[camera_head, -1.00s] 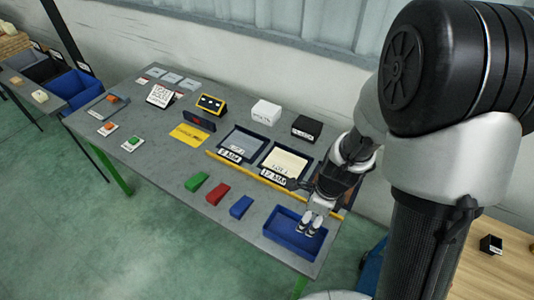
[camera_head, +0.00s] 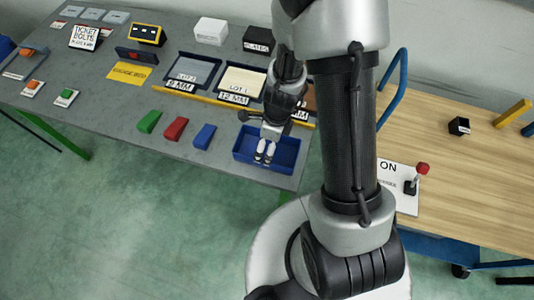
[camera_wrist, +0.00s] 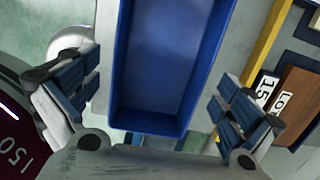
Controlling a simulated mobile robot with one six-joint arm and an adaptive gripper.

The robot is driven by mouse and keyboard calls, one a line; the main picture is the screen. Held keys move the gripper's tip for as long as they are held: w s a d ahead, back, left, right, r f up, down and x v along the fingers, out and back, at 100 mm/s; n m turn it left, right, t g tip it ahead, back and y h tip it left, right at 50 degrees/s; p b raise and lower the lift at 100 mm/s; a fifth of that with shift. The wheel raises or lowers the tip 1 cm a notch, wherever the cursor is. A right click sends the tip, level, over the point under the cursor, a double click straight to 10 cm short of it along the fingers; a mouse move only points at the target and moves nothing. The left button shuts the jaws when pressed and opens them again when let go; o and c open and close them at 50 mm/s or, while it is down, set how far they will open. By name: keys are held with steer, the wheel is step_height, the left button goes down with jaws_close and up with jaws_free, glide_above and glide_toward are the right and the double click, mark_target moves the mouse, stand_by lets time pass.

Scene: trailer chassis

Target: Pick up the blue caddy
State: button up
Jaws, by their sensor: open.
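The blue caddy (camera_head: 285,162) is an open, empty rectangular tray at the front right corner of the grey table. My gripper (camera_head: 264,158) is over it in the head view and hides part of it. In the wrist view the caddy (camera_wrist: 168,60) lies between the two open fingers of my gripper (camera_wrist: 158,95), with its near end wall toward the palm. Gaps show between the caddy's sides and both fingers. I cannot tell how high the fingertips are relative to the rim.
Green (camera_head: 149,122), red (camera_head: 176,128) and blue (camera_head: 204,136) blocks lie left of the caddy. A yellow strip (camera_head: 215,101) and labelled trays (camera_head: 193,70) lie behind it. A wooden table (camera_head: 470,140) with a red-knobbed lever (camera_head: 420,172) stands to the right.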

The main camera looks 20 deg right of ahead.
steer(key=shift+w+a+f+b, duration=0.15)
steer(key=shift+f+b, duration=0.95)
steer(key=shift+f, duration=0.25)
steer(key=shift+w+a+f+b, duration=0.1)
steer(key=shift+f+b, duration=0.95)
steer(key=shift+f, duration=0.25)
steer(key=shift+r, duration=0.1)
steer(key=shift+c, duration=0.6)
steer(key=c, duration=0.8)
